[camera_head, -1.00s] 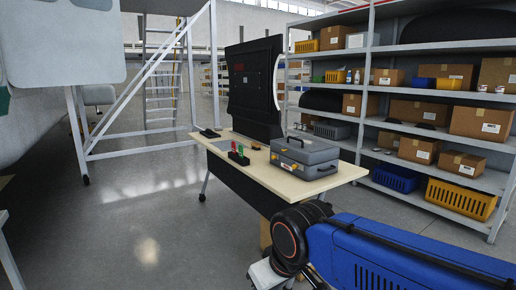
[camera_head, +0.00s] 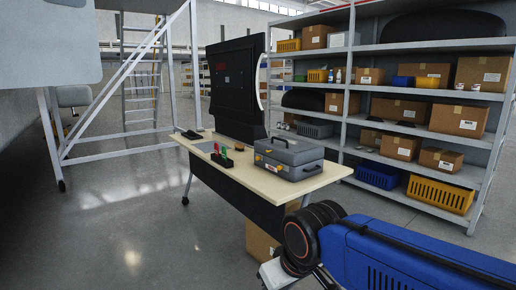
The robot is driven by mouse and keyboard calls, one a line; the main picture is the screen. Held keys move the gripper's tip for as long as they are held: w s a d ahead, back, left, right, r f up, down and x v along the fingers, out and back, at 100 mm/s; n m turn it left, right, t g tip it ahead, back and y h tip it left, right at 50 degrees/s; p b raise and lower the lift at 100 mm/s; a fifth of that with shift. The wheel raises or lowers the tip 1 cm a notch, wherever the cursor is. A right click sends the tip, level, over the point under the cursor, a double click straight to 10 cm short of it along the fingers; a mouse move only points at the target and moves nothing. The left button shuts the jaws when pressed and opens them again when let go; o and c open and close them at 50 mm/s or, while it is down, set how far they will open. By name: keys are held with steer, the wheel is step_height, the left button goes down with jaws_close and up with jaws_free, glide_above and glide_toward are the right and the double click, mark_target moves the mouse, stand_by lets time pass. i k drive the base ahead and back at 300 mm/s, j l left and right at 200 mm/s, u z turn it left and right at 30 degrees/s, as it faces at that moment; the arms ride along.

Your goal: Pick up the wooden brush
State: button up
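I cannot make out a wooden brush for certain. The end of the arm runs out of the bottom edge, so my gripper does not show.
A grey toolbox (camera_head: 289,160) stands on the table's near right end. A black holder with red and green tools (camera_head: 221,158) and a black monitor (camera_head: 237,90) are also there. A cardboard box (camera_head: 262,243) is under the table. Shelves (camera_head: 430,179) stand right; floor at left is clear.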

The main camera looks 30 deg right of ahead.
mark_target(239, 147)
steer(key=i+j+z, duration=0.15)
steer(key=i+z, duration=0.2)
steer(key=i+j+z, duration=0.2)
steer(key=z, duration=0.15)
steer(key=i+j+z, duration=0.15)
steer(key=i+j, duration=0.55)
steer(key=i+j+z, duration=0.2)
steer(key=i+j, duration=0.5)
steer(key=j, duration=0.2)
